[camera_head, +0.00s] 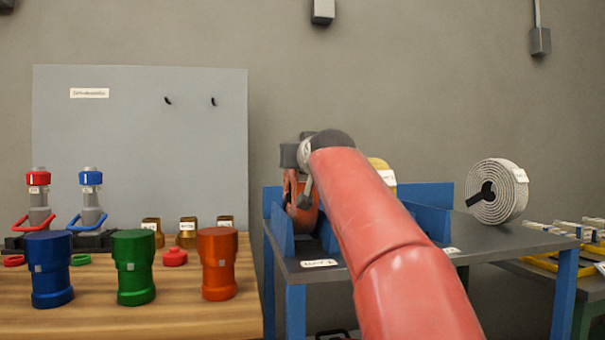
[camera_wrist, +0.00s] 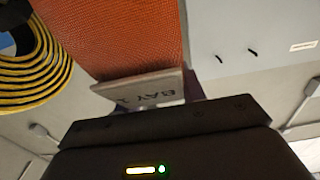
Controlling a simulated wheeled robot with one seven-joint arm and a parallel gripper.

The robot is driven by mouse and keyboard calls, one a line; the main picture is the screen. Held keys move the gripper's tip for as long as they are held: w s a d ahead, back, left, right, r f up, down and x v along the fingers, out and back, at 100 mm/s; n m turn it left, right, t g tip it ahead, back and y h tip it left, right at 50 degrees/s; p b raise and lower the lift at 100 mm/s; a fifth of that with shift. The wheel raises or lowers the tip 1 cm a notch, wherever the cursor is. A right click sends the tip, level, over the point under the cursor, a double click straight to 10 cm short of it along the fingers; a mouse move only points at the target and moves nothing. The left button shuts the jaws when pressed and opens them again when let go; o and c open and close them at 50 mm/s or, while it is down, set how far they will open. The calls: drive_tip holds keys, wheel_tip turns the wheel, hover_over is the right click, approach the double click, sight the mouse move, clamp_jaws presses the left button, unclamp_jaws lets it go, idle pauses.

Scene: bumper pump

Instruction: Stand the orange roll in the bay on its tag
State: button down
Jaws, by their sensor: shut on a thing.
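The orange roll (camera_head: 303,213) stands on edge between the blue dividers (camera_head: 280,228) at the left end of the rack, partly hidden by my gripper and arm. A white label (camera_head: 319,263) lies on the table edge in front of that bay. My gripper (camera_head: 299,178) is at the roll's upper part, shut on it. Whether the roll touches the bay floor is hidden.
A yellow roll (camera_head: 381,166) stands partly behind my arm. A white roll (camera_head: 499,191) stands on the table's right part. The wooden bench at left holds blue (camera_head: 49,270), green (camera_head: 134,268) and orange (camera_head: 218,265) fittings. More blue dividers (camera_head: 430,210) lie right of my arm.

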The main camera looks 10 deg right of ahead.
drive_tip(key=shift+s+f, duration=0.15)
drive_tip(key=shift+f, duration=0.2)
drive_tip(key=c, duration=1.3)
unclamp_jaws()
drive_tip(key=shift+f, duration=0.3)
drive_tip(key=o, duration=0.5)
drive_tip(key=shift+c, duration=0.2)
drive_tip(key=s+b, duration=0.3)
drive_tip(key=s, duration=0.8)
drive_tip(key=shift+s+r, duration=0.2)
drive_tip(key=shift+s, duration=0.2)
